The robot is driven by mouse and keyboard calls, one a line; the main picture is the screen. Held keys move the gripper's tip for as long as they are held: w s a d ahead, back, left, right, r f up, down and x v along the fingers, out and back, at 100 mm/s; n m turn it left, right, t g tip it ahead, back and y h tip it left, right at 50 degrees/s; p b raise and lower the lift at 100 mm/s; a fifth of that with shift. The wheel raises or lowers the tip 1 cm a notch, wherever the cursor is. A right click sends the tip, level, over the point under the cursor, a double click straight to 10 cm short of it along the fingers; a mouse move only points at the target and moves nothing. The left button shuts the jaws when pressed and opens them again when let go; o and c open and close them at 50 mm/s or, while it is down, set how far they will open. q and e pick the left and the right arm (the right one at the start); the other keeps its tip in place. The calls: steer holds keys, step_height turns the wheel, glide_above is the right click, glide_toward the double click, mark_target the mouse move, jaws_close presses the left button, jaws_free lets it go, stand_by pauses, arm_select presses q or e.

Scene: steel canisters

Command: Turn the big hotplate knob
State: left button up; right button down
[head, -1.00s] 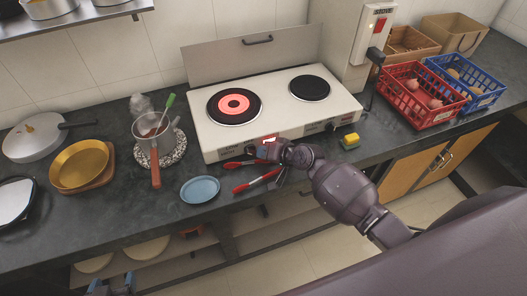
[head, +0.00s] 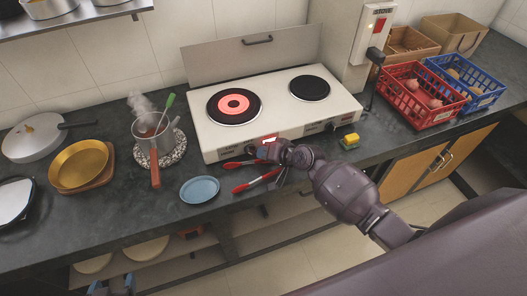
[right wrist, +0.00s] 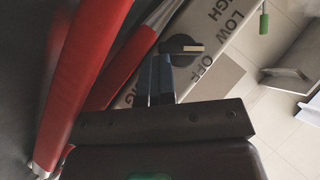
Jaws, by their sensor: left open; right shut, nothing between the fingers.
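The white two-plate hotplate (head: 272,119) stands on the dark counter. Its larger left plate (head: 234,105) glows red in the middle; the smaller right plate (head: 309,88) is dark. A dark knob (right wrist: 185,47) shows in the right wrist view beside HIGH, LOW and OFF lettering; my right arm largely hides this front area in the head view. My right gripper (right wrist: 162,75) is shut and empty, its blue fingertips right at the knob's edge; whether they touch I cannot tell. The other knob (head: 331,127) is near the right front corner. My left gripper (head: 111,286) is open, low at the bottom left.
Red-handled tongs (head: 258,181) lie under and beside my right gripper. A blue plate (head: 200,189), a steaming pot (head: 153,140) and a gold pan (head: 80,164) stand to the left. A yellow sponge (head: 350,141) and a red crate (head: 414,97) are to the right.

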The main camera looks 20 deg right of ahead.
steer(key=shift+s+f, duration=0.35)
steer(key=shift+f, duration=0.4)
steer(key=shift+a+f, duration=0.1)
stand_by(1.0)
stand_by(0.6)
steer(key=shift+w+r+p, duration=0.1)
steer(key=shift+r+p, duration=0.4)
steer(key=shift+r, duration=0.25)
steer(key=shift+w+r, duration=0.15)
steer(key=shift+r, duration=0.1)
